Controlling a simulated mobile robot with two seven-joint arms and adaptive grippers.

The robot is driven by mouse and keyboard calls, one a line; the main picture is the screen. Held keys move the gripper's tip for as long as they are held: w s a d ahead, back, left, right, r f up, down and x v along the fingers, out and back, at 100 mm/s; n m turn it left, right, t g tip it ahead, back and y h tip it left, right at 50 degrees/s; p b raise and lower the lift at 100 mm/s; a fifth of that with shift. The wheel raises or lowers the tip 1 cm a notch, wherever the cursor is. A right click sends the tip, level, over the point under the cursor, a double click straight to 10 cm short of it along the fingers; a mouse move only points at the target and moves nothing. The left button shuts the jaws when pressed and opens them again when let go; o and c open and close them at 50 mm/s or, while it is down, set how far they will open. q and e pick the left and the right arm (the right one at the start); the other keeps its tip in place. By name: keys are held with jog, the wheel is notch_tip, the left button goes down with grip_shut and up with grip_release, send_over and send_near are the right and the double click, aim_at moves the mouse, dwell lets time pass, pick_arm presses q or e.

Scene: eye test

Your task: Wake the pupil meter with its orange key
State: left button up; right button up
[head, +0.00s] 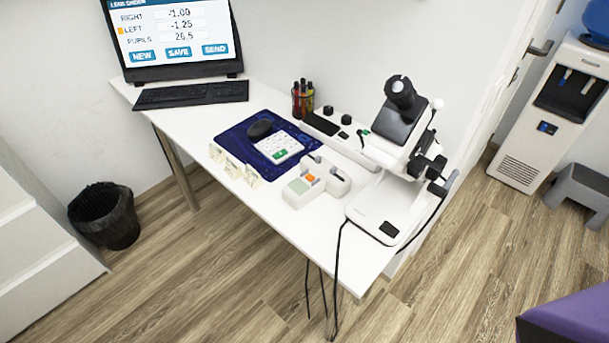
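The pupil meter (339,183) is a white device lying near the front edge of the white desk, left of the large white eye instrument. Its small orange key (309,178) shows on its upper face, beside a pale greenish display (299,187) that looks blank. Nothing covers the key. Neither of my grippers is in view.
The eye instrument (370,205) stands right of the meter, its cables hanging over the desk edge. A blue mat (232,138) with a mouse and white keypad (279,147), small cards (233,167), a pen cup (302,103) and a monitor (180,70) share the desk (215,195).

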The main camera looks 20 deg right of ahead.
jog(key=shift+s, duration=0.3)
